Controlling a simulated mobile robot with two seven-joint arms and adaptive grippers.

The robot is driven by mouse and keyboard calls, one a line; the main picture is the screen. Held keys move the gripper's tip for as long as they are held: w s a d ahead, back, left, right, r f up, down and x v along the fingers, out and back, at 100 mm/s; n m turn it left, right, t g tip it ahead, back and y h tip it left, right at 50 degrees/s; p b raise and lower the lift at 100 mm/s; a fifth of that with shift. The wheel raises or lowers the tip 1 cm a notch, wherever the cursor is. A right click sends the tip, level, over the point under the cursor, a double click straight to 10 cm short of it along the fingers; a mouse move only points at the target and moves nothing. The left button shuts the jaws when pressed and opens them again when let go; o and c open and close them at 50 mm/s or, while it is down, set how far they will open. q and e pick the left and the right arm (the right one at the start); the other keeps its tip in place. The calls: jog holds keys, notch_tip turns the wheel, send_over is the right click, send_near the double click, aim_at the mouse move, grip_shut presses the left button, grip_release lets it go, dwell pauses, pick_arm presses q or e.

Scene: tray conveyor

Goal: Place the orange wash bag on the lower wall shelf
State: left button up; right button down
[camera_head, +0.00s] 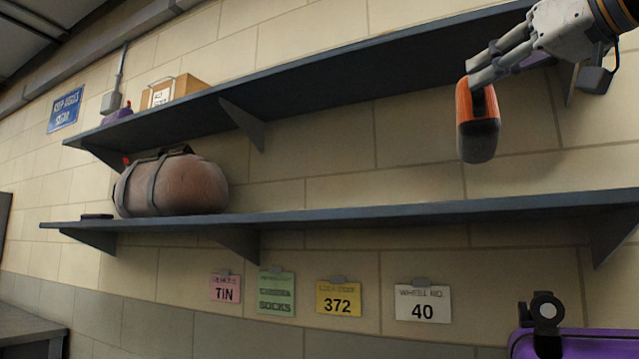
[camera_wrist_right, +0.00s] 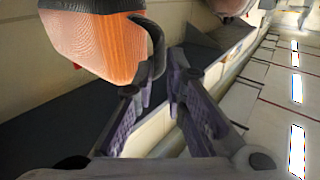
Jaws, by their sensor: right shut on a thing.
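The orange wash bag (camera_head: 477,122) has dark ends and hangs from my right gripper (camera_head: 489,72), which is shut on it. In the head view it is in front of the wall, between the two shelves, above the right part of the lower wall shelf (camera_head: 400,213). In the right wrist view the orange bag (camera_wrist_right: 110,48) is at the upper left, with its dark loop at the fingers of my right gripper (camera_wrist_right: 160,88). My left gripper is not in view.
A brown duffel bag (camera_head: 175,186) and a small dark flat item (camera_head: 96,216) occupy the lower shelf's left end. The middle and right of that shelf are clear. The upper shelf (camera_head: 330,72) overhangs it and holds a cardboard box (camera_head: 176,91). A purple case (camera_head: 585,344) shows at the lower right.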

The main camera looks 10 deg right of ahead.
jog(key=w+d+f, duration=0.3)
jog(key=f, duration=0.5)
jog(key=shift+w+d+f, duration=0.3)
jog(key=shift+f, duration=0.25)
jog(key=c, duration=1.6)
grip_release()
jog(key=shift+c, duration=0.2)
jog(key=shift+f, duration=0.1)
jog(key=s+d, duration=0.2)
jog(key=s, duration=0.9)
jog(key=shift+s, duration=0.4)
